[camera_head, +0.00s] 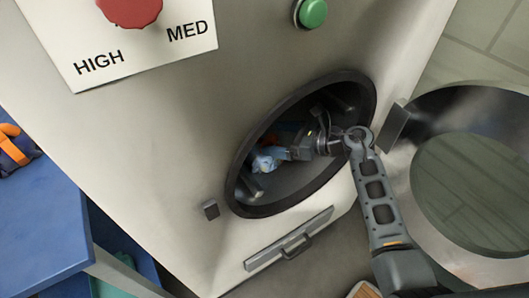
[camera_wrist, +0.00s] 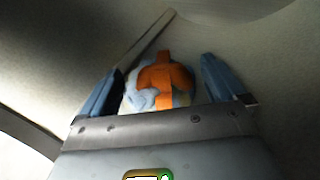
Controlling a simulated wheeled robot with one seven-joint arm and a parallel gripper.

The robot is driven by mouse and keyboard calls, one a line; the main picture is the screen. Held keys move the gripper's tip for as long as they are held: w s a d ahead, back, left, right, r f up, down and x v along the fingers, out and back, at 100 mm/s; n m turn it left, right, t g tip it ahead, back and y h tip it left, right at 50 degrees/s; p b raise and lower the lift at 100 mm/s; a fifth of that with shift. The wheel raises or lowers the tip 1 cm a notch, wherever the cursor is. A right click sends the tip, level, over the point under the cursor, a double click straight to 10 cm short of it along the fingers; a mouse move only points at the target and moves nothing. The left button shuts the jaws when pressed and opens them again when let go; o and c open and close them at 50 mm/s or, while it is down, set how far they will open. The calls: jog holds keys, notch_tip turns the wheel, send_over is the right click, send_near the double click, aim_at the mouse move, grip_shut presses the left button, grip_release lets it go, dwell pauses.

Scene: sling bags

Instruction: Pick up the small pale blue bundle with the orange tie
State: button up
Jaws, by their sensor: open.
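The small pale blue bundle (camera_head: 267,160) lies inside the round drum opening of a washing-machine-like unit in the head view. In the wrist view the bundle (camera_wrist: 158,84) shows its orange tie on top and sits between the two blue fingers. My gripper (camera_wrist: 163,80) is open, with a finger on each side of the bundle. A gap shows at the right finger; whether the left finger touches it I cannot tell. In the head view my gripper (camera_head: 283,156) reaches into the drum beside the bundle. The bundle's lower part is hidden by the gripper body.
The open round door (camera_head: 404,196) stands at the right. A blue table (camera_head: 40,225) with a dark and orange bundle (camera_head: 14,150) is at the left. Inside the drum, a ridge (camera_wrist: 148,42) runs behind the bundle.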

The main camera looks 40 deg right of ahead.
aim_at(268, 137)
jog(key=x, duration=0.6)
jog(key=shift+a, duration=0.1)
jog(key=shift+c, duration=0.3)
jog(key=c, duration=1.1)
